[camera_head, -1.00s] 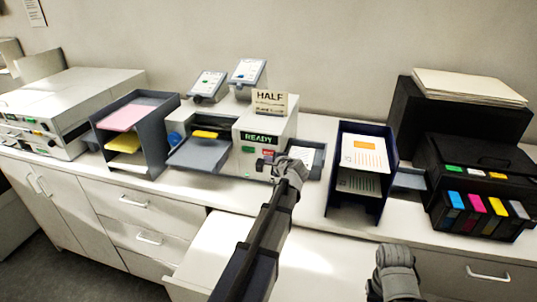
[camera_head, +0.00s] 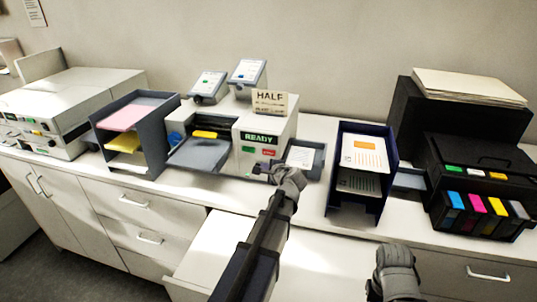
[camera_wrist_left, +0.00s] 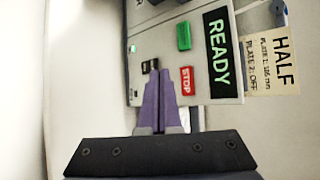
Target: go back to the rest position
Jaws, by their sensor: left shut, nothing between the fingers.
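My left gripper (camera_head: 262,168) is shut and empty, in front of the white machine (camera_head: 281,125) with the lit READY display (camera_head: 260,138). In the left wrist view its purple fingers (camera_wrist_left: 160,92) are together, pointing at the machine's front panel. The red STOP button (camera_wrist_left: 187,80) is just right of the fingertips there, and the green button (camera_wrist_left: 183,36) is above it. The fingers appear apart from the panel. A grey part of my right arm shows at the bottom right of the head view; its fingers are not visible.
A grey shelf tray (camera_head: 161,128) with pink and yellow paper stands left of the machine. A dark blue rack (camera_head: 382,183) with printed sheets stands to the right, and a black printer (camera_head: 480,160) beyond it. An open drawer (camera_head: 212,242) sticks out below the left arm.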

